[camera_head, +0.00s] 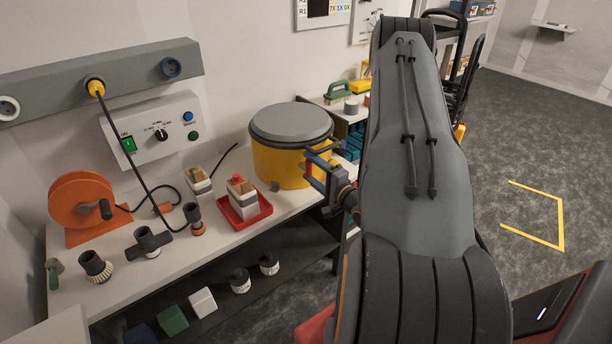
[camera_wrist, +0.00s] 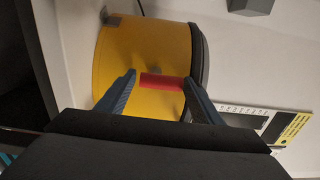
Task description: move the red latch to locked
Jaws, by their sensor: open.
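The red latch (camera_wrist: 161,81) is a short red bar on the side of the yellow drum (camera_wrist: 112,62), close to its dark lid rim (camera_wrist: 201,58), in the wrist view. My gripper (camera_wrist: 159,79) is open, with one blue-grey finger on each side of the latch. I cannot tell whether either finger touches it. In the head view the yellow drum (camera_head: 270,160) with its grey lid (camera_head: 291,122) stands on the bench, and my gripper (camera_head: 314,168) is at its right side. My arm hides part of that area, and the latch's locked or unlocked state is unclear.
A red tray (camera_head: 243,213) with a boxed item stands left of the drum. An orange cable reel (camera_head: 82,203) and several dark fittings lie further left on the bench (camera_head: 215,245). A shelf with a green brush (camera_head: 340,90) is behind the drum. Open floor lies at right.

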